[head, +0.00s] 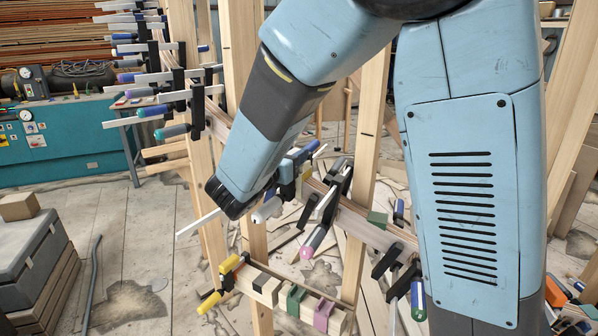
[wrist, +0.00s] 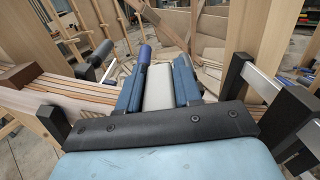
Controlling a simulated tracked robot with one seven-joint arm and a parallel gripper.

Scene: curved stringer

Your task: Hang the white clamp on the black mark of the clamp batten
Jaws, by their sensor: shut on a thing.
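My gripper (wrist: 157,82) is shut on the white handle of the white clamp (wrist: 158,92), which lies between its two blue fingers in the wrist view. In the head view a white handle end (head: 267,211) shows beside my dark wrist; most of the clamp is hidden. The clamp batten (head: 340,318) is the short pale beam low in the head view, below my gripper. My gripper is apart from the batten.
The curved stringer (head: 375,232) runs behind my gripper with several clamps on it, among them a pink-ended one (head: 309,248). Wooden posts (head: 365,140) stand close by. More clamps fill the upper left.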

